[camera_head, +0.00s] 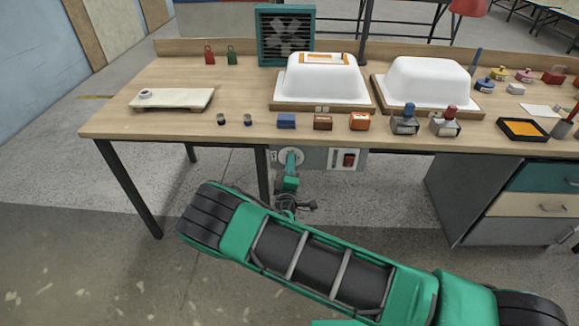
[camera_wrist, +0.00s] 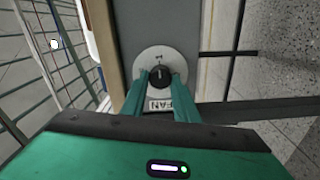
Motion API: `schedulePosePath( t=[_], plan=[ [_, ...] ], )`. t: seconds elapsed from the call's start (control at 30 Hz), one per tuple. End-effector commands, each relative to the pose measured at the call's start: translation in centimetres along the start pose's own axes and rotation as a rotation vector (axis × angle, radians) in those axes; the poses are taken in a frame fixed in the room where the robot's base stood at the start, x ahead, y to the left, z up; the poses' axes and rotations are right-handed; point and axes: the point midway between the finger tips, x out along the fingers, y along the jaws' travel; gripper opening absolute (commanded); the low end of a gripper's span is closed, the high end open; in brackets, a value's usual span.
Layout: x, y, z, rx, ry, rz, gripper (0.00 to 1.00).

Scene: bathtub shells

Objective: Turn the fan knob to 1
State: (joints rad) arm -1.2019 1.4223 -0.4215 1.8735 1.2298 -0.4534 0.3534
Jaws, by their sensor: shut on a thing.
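The fan knob (camera_wrist: 160,74) is a dark round knob on a white dial plate (camera_wrist: 150,58). A label reading FAN (camera_wrist: 160,105) sits on the plate, nearer to me in the wrist view. My gripper (camera_wrist: 161,82) has its two green fingers on either side of the knob, shut on it. In the head view my gripper (camera_head: 291,160) reaches the white dial (camera_head: 299,156) on the grey panel under the table's front edge, and it covers the knob there. The knob carries a light mark, and a small numeral shows on the plate beyond it. I cannot tell the exact setting.
A red switch (camera_head: 349,160) is on the same panel, right of the dial. The teal fan (camera_head: 286,35) stands at the table's back. White tub shells (camera_head: 322,82) and several small items are on the wooden table (camera_head: 180,122). A table leg (camera_head: 263,175) stands close left of my gripper.

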Motion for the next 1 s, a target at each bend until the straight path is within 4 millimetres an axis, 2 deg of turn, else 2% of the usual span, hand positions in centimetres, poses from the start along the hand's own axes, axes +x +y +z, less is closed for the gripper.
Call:
schedulePosePath(
  t=[0.03, 0.53, 0.57, 0.6, 1.0],
  plan=[
    [-0.04, -0.31, 0.47, 0.006, -0.009, -0.006, 0.05],
    [-0.06, -0.4, 0.57, 0.02, -0.01, -0.008, 0.05],
    [-0.06, -0.41, 0.57, 0.02, -0.01, -0.008, 0.35],
    [-0.05, -0.4, 0.54, 0.02, -0.01, -0.008, 0.44],
    [-0.55, -0.18, 0.13, 0.02, -0.002, -0.004, 0.46]
  ],
)
